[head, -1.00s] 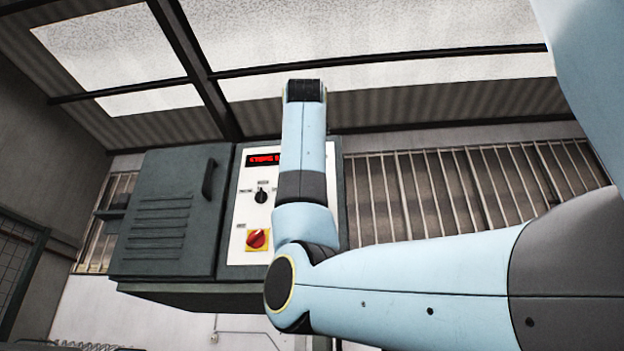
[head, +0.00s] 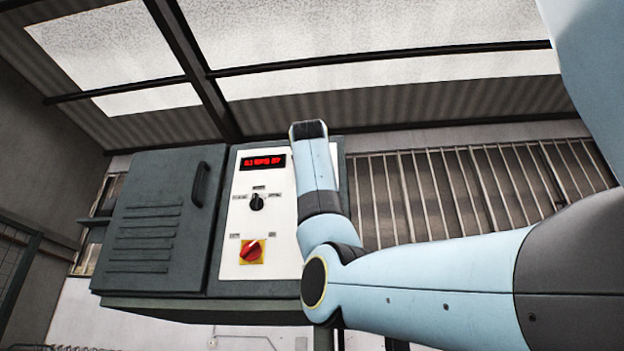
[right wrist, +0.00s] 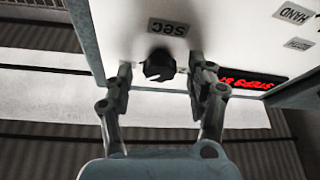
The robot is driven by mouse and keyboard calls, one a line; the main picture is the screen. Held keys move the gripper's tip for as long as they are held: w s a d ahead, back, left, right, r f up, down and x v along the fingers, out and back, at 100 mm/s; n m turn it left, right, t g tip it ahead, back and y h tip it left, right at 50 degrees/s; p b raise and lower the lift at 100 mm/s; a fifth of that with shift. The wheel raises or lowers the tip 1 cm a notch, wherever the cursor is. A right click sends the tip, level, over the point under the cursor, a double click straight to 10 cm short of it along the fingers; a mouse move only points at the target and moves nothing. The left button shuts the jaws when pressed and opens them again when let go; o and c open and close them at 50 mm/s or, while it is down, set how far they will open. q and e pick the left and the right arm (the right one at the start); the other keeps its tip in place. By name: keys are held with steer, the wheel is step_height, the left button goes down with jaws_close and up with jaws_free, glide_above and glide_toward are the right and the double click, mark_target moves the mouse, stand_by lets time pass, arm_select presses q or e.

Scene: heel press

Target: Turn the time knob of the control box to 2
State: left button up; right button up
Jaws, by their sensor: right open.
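The control box (head: 163,215) is dark grey with a white panel (head: 237,222) in the head view. In the right wrist view a small black round knob (right wrist: 158,65) sits on the white panel under an upside-down "SEC" label (right wrist: 168,27). My right gripper (right wrist: 162,80) is open, one finger on each side of this knob in the picture. I cannot tell whether the fingers touch it or how far off they are. The knob's dial numbers cannot be read. In the head view my right arm hides this knob and the gripper. My left gripper is not in view.
The panel also carries a red digital display (head: 263,163), a black selector knob (head: 257,202) and a red switch on a yellow plate (head: 251,251). The display is close to the right finger in the wrist view. A barred railing (head: 440,190) runs behind.

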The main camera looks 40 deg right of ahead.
steer(key=shift+w+d, duration=0.1)
steer(key=shift+d, duration=0.05)
steer(key=shift+c, duration=0.2)
steer(key=c, duration=1.1)
